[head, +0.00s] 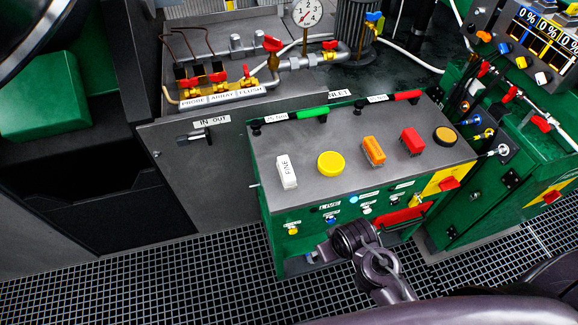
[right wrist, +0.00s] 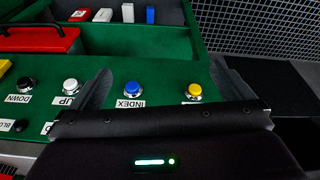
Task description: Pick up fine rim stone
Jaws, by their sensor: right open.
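A white block lettered FINE (head: 286,171) lies on the grey top of the green cabinet (head: 300,152), at its left end, in the head view. It looks like the fine rim stone. My right gripper (right wrist: 165,82) is open and empty in the right wrist view, its two fingers spread in front of a green panel with a blue INDEX button (right wrist: 132,88) between them. In the head view my right wrist is low at the cabinet's front, below and right of the white block and apart from it; its fingers are hard to make out there. My left gripper is not in view.
A yellow round piece (head: 330,163), an orange block (head: 373,150), a red block (head: 411,141) and a dark round piece (head: 445,135) share the cabinet top. Red and green handles (head: 314,113) line its back edge. Buttons cover its front. Valves and pipes (head: 222,82) stand behind.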

